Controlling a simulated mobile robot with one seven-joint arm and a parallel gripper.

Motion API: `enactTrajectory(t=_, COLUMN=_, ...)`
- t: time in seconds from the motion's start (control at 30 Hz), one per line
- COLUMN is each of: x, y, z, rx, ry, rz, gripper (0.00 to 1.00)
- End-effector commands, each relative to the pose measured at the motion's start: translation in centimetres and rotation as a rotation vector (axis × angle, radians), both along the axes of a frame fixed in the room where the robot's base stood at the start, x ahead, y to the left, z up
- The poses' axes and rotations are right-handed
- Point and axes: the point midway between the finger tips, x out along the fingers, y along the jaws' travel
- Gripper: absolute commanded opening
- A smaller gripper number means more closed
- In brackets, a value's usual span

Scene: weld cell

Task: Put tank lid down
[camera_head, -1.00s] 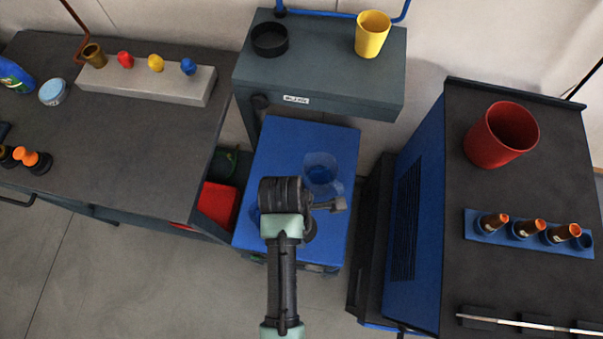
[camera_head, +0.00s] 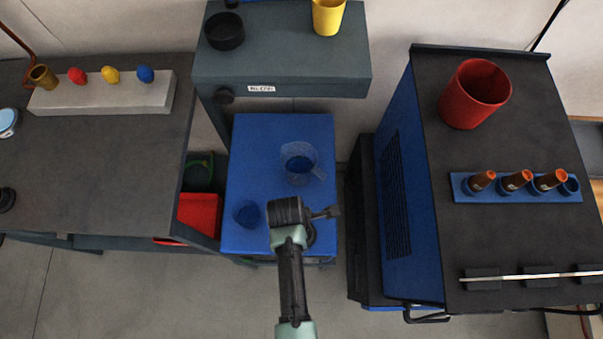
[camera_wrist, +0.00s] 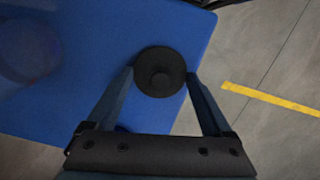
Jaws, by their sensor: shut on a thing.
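The tank lid (camera_wrist: 160,74) is a black disc with a round knob in the wrist view. My gripper (camera_wrist: 160,80) is shut on it, one finger at each side. The lid is over the front edge of the blue unit's top (camera_wrist: 110,45); I cannot tell whether it touches. In the head view my wrist mostly hides the gripper, and a dark disc (camera_head: 310,236) shows beside it. A dark blue round opening (camera_head: 246,214) is in the blue top (camera_head: 262,140), left of my wrist. A clear jug (camera_head: 300,163) with blue contents stands behind.
A dark bench (camera_head: 110,170) is at left, with a red bin (camera_head: 199,214) beside it. A black-topped blue cabinet (camera_head: 425,120) with a red cup (camera_head: 475,93) is close at right. A grey stand (camera_head: 285,70) is behind. The blue top's left rear is clear.

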Motion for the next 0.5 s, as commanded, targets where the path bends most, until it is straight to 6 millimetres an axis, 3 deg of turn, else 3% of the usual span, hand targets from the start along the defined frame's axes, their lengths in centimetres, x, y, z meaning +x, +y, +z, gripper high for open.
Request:
enactTrajectory(t=0.27, x=0.01, y=0.0, z=-0.24, rx=0.0, ry=0.0, rz=0.0, gripper=0.33)
enactTrajectory(t=0.3, x=0.01, y=0.0, z=-0.29, rx=0.0, ry=0.0, rz=0.0, gripper=0.87)
enactTrajectory(t=0.4, x=0.01, y=0.0, z=-0.21, rx=0.0, ry=0.0, rz=0.0, gripper=1.0)
enactTrajectory(t=0.5, x=0.01, y=0.0, z=-0.2, rx=0.0, ry=0.0, rz=0.0, gripper=1.0)
